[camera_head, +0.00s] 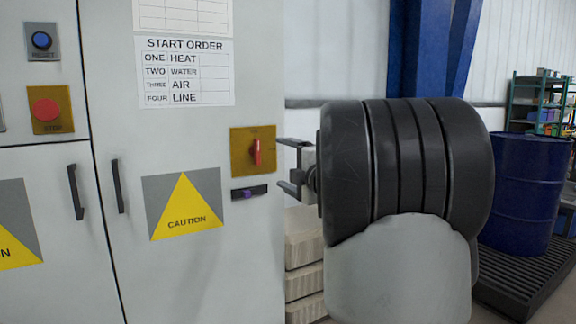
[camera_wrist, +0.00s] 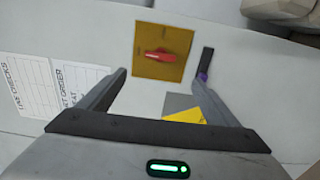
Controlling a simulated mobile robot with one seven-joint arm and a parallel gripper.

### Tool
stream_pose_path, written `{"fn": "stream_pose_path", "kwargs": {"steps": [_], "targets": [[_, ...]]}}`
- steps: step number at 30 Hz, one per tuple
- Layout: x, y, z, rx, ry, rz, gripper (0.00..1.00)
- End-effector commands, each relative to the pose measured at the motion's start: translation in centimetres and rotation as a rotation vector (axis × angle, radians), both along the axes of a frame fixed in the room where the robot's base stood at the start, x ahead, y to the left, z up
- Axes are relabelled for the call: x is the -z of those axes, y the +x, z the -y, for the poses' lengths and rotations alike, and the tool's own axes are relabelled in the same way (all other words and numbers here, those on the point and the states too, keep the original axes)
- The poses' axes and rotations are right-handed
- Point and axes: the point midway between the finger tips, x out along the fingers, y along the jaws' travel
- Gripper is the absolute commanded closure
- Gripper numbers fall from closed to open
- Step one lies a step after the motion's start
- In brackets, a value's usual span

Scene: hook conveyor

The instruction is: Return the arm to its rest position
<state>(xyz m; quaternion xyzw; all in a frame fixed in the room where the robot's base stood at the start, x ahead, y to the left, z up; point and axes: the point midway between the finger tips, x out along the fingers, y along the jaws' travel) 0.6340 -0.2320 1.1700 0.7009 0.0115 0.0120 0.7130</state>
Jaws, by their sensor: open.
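My gripper (camera_head: 287,165) is open and empty in the head view, just right of the cabinet's front, with my dark arm filling the space to its right. In the wrist view its two fingers (camera_wrist: 155,92) are spread apart, pointing toward the cabinet. A red rotary switch (camera_head: 256,152) on a yellow plate is left of the gripper; the red handle stands upright in the head view. In the wrist view the switch (camera_wrist: 157,57) appears beyond the fingertips, apart from them.
The grey cabinet (camera_head: 200,285) stands close on the left, with black door handles, a red button (camera_head: 46,109) and a blue button (camera_head: 41,40). A small dark part with a purple piece (camera_head: 248,193) sits below the switch. A blue drum (camera_head: 525,190) stands on a black pallet at right.

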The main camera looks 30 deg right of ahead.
Motion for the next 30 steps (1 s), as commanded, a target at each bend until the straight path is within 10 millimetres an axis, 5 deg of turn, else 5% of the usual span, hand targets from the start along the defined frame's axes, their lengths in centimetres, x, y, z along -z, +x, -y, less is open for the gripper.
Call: {"fn": "stream_pose_path", "kwargs": {"steps": [6, 23, 26, 30], "targets": [[0.0, -1.7, 0.0, -0.001, -0.001, 0.000, 0.16], [-0.2, -2.0, 0.0, 0.011, 0.015, -0.002, 0.16], [-0.9, -2.9, -0.4, 0.073, 0.105, -0.013, 0.16], [-0.8, -6.9, -1.6, 0.260, 0.417, -0.075, 0.16]]}}
